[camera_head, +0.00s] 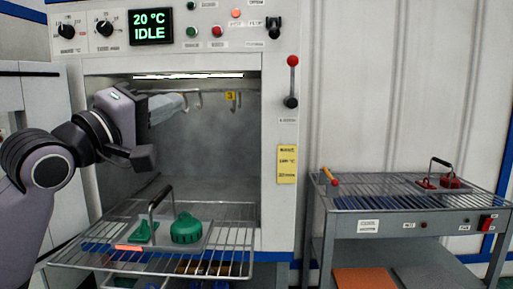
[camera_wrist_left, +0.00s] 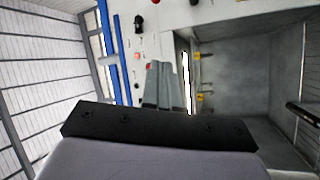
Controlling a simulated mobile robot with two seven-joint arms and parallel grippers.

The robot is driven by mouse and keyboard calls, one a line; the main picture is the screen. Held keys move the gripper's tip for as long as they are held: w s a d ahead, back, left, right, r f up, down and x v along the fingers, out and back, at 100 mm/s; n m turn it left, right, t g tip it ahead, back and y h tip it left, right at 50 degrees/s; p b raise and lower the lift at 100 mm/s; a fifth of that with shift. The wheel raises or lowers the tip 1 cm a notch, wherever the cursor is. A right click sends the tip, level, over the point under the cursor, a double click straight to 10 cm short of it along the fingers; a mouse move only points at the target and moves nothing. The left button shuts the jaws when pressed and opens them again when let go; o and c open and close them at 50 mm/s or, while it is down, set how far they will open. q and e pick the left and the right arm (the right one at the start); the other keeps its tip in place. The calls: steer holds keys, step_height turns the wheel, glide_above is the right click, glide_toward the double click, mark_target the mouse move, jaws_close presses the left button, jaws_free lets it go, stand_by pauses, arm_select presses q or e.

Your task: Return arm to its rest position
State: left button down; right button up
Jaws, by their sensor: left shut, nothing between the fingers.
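My left arm comes in from the left in the head view. Its gripper (camera_head: 184,102) is in front of the open oven chamber (camera_head: 210,150), near the top, pointing right. The wrist view shows its two grey fingers (camera_wrist_left: 164,88) together, with nothing between them. A tray with a black handle (camera_head: 160,200) carries green parts (camera_head: 187,228) on the pulled-out wire rack (camera_head: 232,225), below the gripper and apart from it. My right gripper is not in view.
Hooks with a yellow tag (camera_head: 230,96) hang in the chamber. The oven display (camera_head: 151,27) reads 20 °C IDLE. A red-knobbed lever (camera_head: 292,62) is on the oven front. At right, a wire-topped cart (camera_head: 370,203) bears a handled tray with red parts (camera_head: 450,182).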

arm_select(q)
step_height(320, 180, down, 35)
steer(key=a+m+g+y+p, duration=0.1)
steer(key=a+m+g+y, duration=0.15)
steer(key=y, duration=0.25)
steer(key=s+a+f+m+g+y, duration=0.1)
steer(key=s+f+m+g, duration=0.1)
steer(key=s+f, duration=1)
steer(key=s+a+f+m+g+y+p, duration=0.1)
steer(key=s+a+f+m+g+y, duration=0.1)
steer(key=s+f, duration=1.1)
steer(key=shift+s+a+f+m+g+y, duration=0.15)
steer(key=shift+f+m+g+y, duration=0.25)
steer(key=shift+m, duration=0.75)
steer(key=shift+r, duration=0.1)
